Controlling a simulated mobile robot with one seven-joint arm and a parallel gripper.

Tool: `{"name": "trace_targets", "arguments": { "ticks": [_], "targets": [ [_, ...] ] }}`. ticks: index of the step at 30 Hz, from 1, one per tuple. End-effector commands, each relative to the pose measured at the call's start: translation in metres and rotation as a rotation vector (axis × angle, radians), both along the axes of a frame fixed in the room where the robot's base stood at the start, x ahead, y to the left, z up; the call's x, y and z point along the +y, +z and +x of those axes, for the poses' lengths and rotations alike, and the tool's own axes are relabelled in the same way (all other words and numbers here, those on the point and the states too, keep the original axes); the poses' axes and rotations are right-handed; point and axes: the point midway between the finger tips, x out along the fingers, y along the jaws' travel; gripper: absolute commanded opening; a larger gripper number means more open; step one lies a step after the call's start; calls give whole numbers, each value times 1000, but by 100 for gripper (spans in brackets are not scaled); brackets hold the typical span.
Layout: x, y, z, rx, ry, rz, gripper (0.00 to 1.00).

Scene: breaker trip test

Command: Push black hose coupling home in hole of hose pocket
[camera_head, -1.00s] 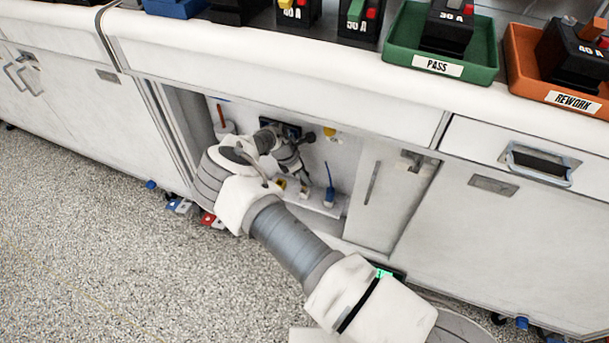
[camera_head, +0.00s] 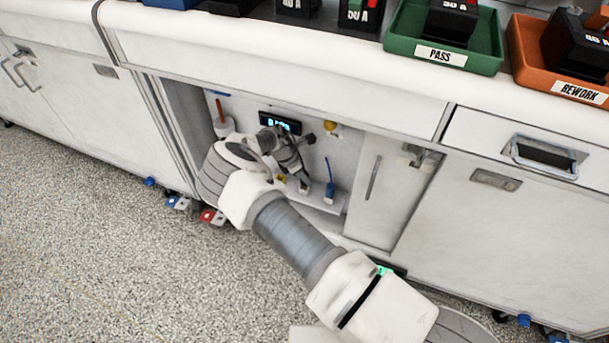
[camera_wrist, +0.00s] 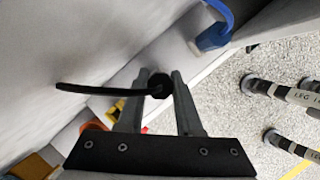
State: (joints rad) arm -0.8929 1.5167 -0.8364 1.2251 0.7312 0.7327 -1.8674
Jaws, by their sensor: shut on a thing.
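In the wrist view, my gripper (camera_wrist: 155,98) is shut on the black hose coupling (camera_wrist: 158,86), held between its fingertips. Its black hose (camera_wrist: 95,89) runs off to the left. In the head view, my gripper (camera_head: 303,184) reaches down toward the white ledge (camera_head: 325,203) inside the open cabinet bay, largely hidden by my own arm. I cannot tell which part is the hose pocket, or whether the coupling is in its hole.
A blue coupling with a blue hose (camera_head: 330,191) stands on the ledge to the right; it also shows in the wrist view (camera_wrist: 213,37). A lit display (camera_head: 280,123) and a yellow knob (camera_head: 330,126) are on the back wall. A white door (camera_head: 375,195) bounds the bay.

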Motion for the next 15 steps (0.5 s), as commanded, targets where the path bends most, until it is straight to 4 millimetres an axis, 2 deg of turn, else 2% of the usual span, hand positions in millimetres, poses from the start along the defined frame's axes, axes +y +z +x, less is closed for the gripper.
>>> {"name": "trace_targets", "arguments": {
  "ticks": [15],
  "targets": [
    [-1,-14,0,0,-1,0,0]
  ]
}}
